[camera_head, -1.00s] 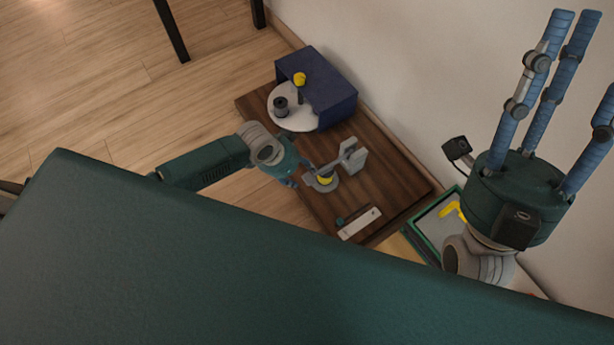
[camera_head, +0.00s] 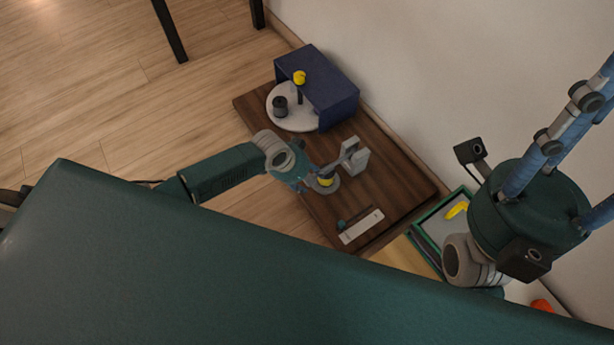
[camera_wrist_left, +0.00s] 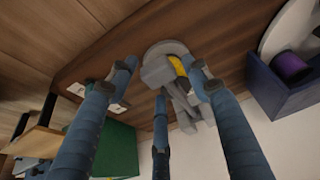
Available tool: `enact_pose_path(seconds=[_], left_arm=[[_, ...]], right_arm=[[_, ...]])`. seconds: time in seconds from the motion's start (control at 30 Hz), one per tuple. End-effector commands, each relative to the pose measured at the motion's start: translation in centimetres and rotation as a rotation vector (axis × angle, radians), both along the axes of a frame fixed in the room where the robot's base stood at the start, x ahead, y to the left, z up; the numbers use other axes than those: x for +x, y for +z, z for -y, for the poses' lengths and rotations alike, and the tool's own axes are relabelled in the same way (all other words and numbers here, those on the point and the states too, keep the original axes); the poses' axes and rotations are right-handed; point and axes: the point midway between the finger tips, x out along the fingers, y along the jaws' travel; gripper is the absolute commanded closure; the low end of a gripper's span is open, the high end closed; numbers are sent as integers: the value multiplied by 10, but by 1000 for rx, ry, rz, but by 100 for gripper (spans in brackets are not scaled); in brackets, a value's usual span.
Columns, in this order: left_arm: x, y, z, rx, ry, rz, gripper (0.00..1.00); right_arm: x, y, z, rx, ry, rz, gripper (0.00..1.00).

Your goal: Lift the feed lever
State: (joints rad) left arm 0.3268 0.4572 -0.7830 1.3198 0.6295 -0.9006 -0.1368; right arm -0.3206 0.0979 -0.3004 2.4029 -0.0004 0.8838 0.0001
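A grey feed unit (camera_head: 355,161) stands on the brown board, with a slanted grey arm, a block and a round base with a yellow ring (camera_head: 326,182). I take its arm to be the feed lever, but no label shows. In the left wrist view the grey arm parts (camera_wrist_left: 178,98) lie between my fingers, beside the yellow part (camera_wrist_left: 178,66). My left gripper (camera_head: 312,184) is at the near left side of the unit; in the wrist view its blue fingers (camera_wrist_left: 165,88) are spread, with no clear grip. My right gripper is at upper right, fingers apart, tips partly out of frame.
A blue housing (camera_head: 325,88) and a white disc (camera_head: 290,118) with a dark spool (camera_head: 280,104) stand at the board's far end. A white strip (camera_head: 362,226) lies nearer. A green-rimmed tray (camera_head: 427,246) is at the right. A wall runs behind.

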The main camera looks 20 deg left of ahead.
Motion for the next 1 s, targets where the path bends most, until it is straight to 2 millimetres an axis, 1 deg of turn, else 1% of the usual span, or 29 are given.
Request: enact_pose_path(seconds=[0.03,0.07,0.1,0.17,0.2,0.23,0.43,0.57,0.87,0.93,1.0], left_arm=[[0,0,0,0,0,0,64],[0,0,0,0,0,0,70],[0,0,0,0,0,0,78],[1,0,0,0,0,1,90],[1,1,0,-1,0,2,98],[1,1,0,-1,0,3,100],[3,3,0,0,1,5,100],[5,7,1,5,2,-1,100],[10,26,4,48,3,-55,100],[11,32,5,61,2,-70,100],[12,37,5,71,3,-82,100]], right_arm=[[0,0,0,0,0,0,60],[0,0,0,0,0,0,60],[0,0,0,0,0,0,60],[0,0,0,0,0,0,60],[0,0,0,0,0,0,60],[0,0,0,0,0,0,60],[0,1,0,0,0,0,60],[0,5,0,0,0,0,60],[0,26,0,1,0,-10,60],[8,29,-1,-9,-2,-48,60],[29,25,-6,-36,-9,-141,60]])
